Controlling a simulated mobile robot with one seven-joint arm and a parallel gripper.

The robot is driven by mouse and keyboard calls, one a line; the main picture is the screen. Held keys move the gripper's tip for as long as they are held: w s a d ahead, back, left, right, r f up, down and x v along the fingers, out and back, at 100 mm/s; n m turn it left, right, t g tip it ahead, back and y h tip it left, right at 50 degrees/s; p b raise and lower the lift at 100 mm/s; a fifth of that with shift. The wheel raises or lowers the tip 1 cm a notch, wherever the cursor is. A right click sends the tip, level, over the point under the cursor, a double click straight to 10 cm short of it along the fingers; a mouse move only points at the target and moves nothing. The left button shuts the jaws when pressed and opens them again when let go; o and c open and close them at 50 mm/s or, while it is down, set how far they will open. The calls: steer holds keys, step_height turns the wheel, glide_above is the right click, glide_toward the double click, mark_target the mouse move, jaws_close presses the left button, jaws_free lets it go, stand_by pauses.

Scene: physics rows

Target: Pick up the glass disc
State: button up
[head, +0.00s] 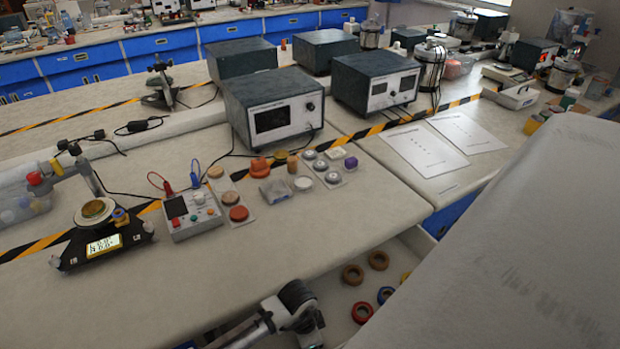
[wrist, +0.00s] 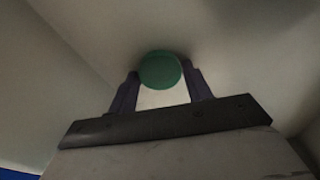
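In the wrist view a round green disc (wrist: 160,70), which looks like the glass disc, shows between my gripper's fingertips (wrist: 161,75). The two dark fingers stand apart, one on each side of it. Their tips come right up to its edges, but I cannot tell whether they press on it. In the head view my gripper (head: 306,322) is low at the front, at the left part of an open drawer (head: 335,287). The green disc is not visible in that view.
Several ring-shaped pieces, such as a red one (head: 362,312) and a brown one (head: 352,274), lie in the drawer right of my gripper. The counter edge runs close behind it. A balance (head: 100,243) with a yellow-green round piece on its pan stands at left.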

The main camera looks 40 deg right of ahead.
steer(key=c, duration=0.6)
steer(key=shift+o, duration=0.2)
steer(key=shift+r, duration=0.15)
